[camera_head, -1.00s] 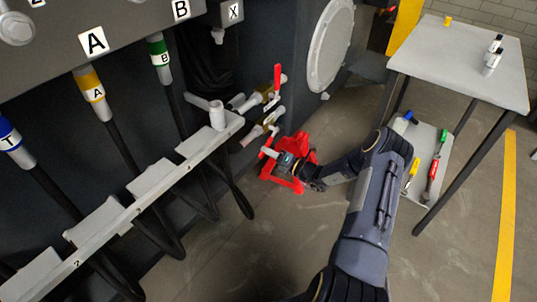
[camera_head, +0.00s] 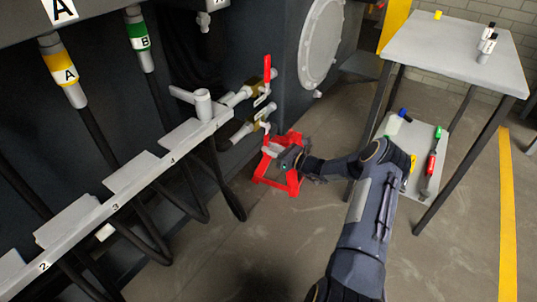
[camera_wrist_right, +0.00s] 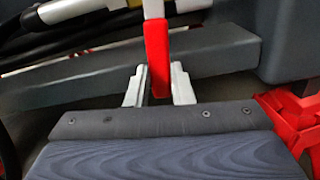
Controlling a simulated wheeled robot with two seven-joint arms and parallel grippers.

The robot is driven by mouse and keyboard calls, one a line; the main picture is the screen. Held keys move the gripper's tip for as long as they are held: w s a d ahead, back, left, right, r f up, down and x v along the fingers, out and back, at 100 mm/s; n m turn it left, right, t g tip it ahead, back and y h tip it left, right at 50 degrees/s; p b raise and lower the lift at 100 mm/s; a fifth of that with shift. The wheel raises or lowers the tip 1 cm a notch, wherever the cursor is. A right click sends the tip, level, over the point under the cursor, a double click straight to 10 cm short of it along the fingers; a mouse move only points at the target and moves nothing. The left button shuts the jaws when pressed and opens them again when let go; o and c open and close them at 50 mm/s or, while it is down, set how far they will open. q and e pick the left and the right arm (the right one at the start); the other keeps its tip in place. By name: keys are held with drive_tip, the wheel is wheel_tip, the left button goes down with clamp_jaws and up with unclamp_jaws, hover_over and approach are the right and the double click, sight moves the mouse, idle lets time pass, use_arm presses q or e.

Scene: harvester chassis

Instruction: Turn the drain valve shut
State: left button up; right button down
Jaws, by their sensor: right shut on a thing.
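Two valves with brass bodies stick out of the machine's side in the head view. The upper valve (camera_head: 256,88) has a red lever (camera_head: 267,68) standing upright. The lower valve (camera_head: 258,117) sits just beneath it, with its lever toward my right gripper (camera_head: 275,152). In the right wrist view, a pale metal lever with a red grip (camera_wrist_right: 157,55) comes down between the two light fingers of my right gripper (camera_wrist_right: 158,88), which is shut on that red grip. The grip's contact is too small to see clearly in the head view. My left gripper is not in view.
A red stand (camera_head: 292,182) is on the floor right by my right gripper. A grey rail (camera_head: 130,182) with black hoses runs along the left. A table (camera_head: 450,55) with bottles and a lower shelf (camera_head: 425,135) with tools stand at the right.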

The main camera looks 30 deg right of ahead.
drive_tip(key=shift+w+d+f+n+b, duration=0.2)
drive_tip(key=shift+d+n+b, duration=0.2)
drive_tip(key=shift+d+n, duration=0.35)
drive_tip(key=shift+r, duration=0.1)
drive_tip(key=c, duration=1.3)
unclamp_jaws()
drive_tip(key=shift+o, duration=0.2)
drive_tip(key=shift+a, duration=0.1)
drive_tip(key=p+v, duration=0.2)
drive_tip(key=v, duration=0.5)
drive_tip(key=shift+s+p, duration=0.3)
drive_tip(key=shift+s, duration=0.1)
drive_tip(key=shift+r, duration=0.1)
